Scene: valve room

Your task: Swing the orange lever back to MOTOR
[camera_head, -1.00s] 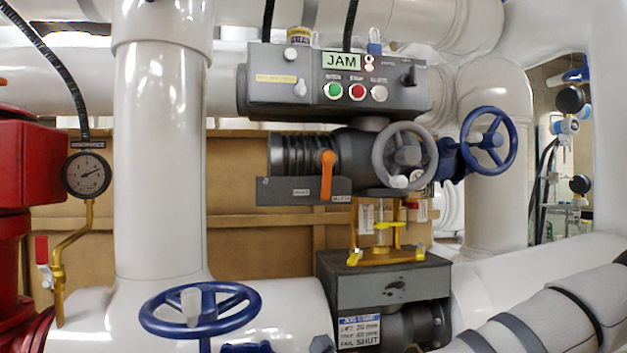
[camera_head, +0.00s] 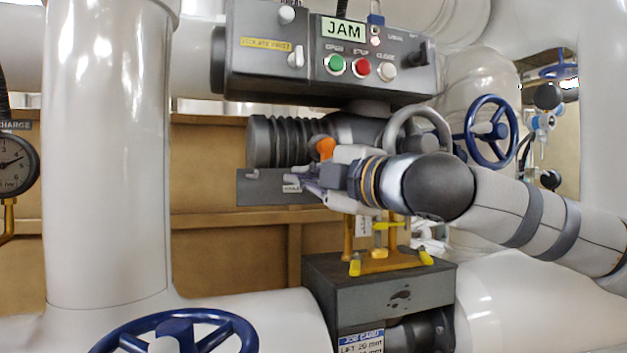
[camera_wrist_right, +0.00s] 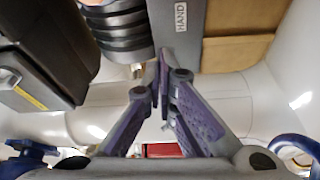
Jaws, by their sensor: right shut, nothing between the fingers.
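The orange lever (camera_head: 325,148) shows only its upper end in the head view; my right gripper and wrist hide the rest. It is mounted on the front of the ribbed dark actuator (camera_head: 280,141), above a grey label plate (camera_head: 256,187). My right gripper (camera_head: 297,182) is shut and empty, its fingers pointing left in front of the plate, just below and left of the lever's top. Whether it touches the lever I cannot tell. In the right wrist view the closed fingertips (camera_wrist_right: 163,58) are close to the plate's HAND label (camera_wrist_right: 181,16); no lever is recognisable there. My left gripper is out of view.
A control box (camera_head: 330,55) with a JAM display and several knobs and buttons hangs above. A grey handwheel (camera_head: 417,118) is just behind my right wrist. A yellow bracket (camera_head: 390,262) stands below. A thick white pipe (camera_head: 108,150) stands to the left.

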